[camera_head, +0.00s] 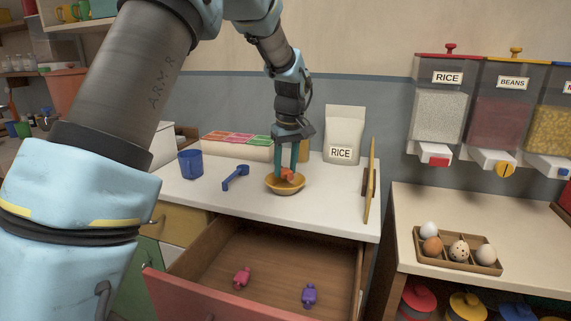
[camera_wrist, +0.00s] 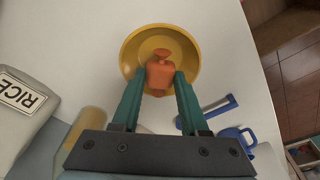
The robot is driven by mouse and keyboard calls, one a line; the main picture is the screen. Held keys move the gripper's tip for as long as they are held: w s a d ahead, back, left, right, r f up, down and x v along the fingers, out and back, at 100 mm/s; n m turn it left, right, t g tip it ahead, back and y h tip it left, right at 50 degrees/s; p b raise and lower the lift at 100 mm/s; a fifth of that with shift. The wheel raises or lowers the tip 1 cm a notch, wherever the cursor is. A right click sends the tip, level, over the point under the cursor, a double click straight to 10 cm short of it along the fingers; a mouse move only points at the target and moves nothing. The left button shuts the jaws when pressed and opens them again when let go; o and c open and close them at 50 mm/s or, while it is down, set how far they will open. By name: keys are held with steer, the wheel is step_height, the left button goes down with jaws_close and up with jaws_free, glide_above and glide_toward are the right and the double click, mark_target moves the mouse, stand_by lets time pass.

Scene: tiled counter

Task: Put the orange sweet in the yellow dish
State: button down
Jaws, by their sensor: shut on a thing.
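The orange sweet (camera_head: 287,174) is between the fingertips of my gripper (camera_head: 293,168), which is shut on it. I cannot tell whether the sweet touches the dish's inside.
A rice bag (camera_head: 344,135) stands behind right, and an upright board (camera_head: 370,180) at the right edge. Below, an open drawer (camera_head: 270,265) holds a pink sweet (camera_head: 241,278) and a purple sweet (camera_head: 309,295).

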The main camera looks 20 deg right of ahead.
mark_target(284, 169)
steer(key=shift+f+b, duration=0.7)
steer(key=shift+f, duration=0.7)
steer(key=shift+c, duration=1.7)
jaws_free()
step_height(284, 169, up, 7)
steer(key=p, duration=0.5)
steer(key=shift+r+p, duration=0.15)
steer(key=shift+p, duration=0.2)
